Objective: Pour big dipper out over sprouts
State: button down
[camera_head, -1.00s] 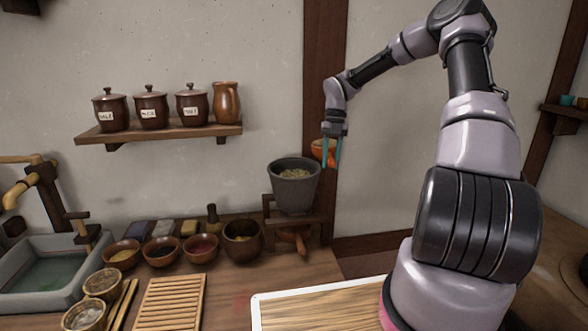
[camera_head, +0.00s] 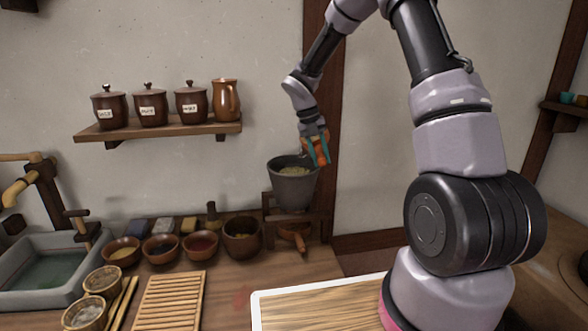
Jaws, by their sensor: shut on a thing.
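My gripper (camera_head: 317,150), with teal fingers, is shut on an orange-brown dipper (camera_head: 318,143). The dipper is small in view and partly hidden by the fingers; its tilt and contents I cannot tell. It is above the right side of a grey pot (camera_head: 292,188), apart from its rim as far as I see. The pot stands upright on a wooden stand and holds a pale greenish heap (camera_head: 294,171), which may be the sprouts.
Another brown handled vessel (camera_head: 297,236) sits under the wooden stand (camera_head: 322,216). Several bowls, including a dark one (camera_head: 242,236), line the counter to the left. A shelf (camera_head: 160,131) with lidded jars is on the wall. A light wooden board (camera_head: 320,306) lies in front.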

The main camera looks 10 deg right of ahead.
jog(key=shift+a, duration=0.2)
jog(key=shift+s+a+h+p, duration=0.1)
jog(key=shift+a+h+p, duration=0.15)
jog(key=shift+p, duration=0.2)
jog(key=shift+a+t+h+p, duration=0.25)
jog(key=shift+t+h+p, duration=0.25)
jog(key=shift+h+p, duration=0.5)
jog(key=shift+s+a+r+h, duration=0.1)
jog(key=shift+s+a+h, duration=0.1)
jog(key=shift+h, duration=0.15)
jog(key=shift+s+a+h+p, duration=0.5)
jog(key=shift+a, duration=0.05)
jog(key=shift+a+m+t+h+p, duration=0.3)
jog(key=shift+a+t+h+p, duration=0.1)
jog(key=shift+a+h+p, duration=0.1)
jog(key=shift+a, duration=0.15)
dwell(0.4)
jog(key=shift+w+d+f+h+p, duration=0.1)
jog(key=shift+d+f+h+p, duration=0.2)
jog(key=shift+h+p, duration=0.2)
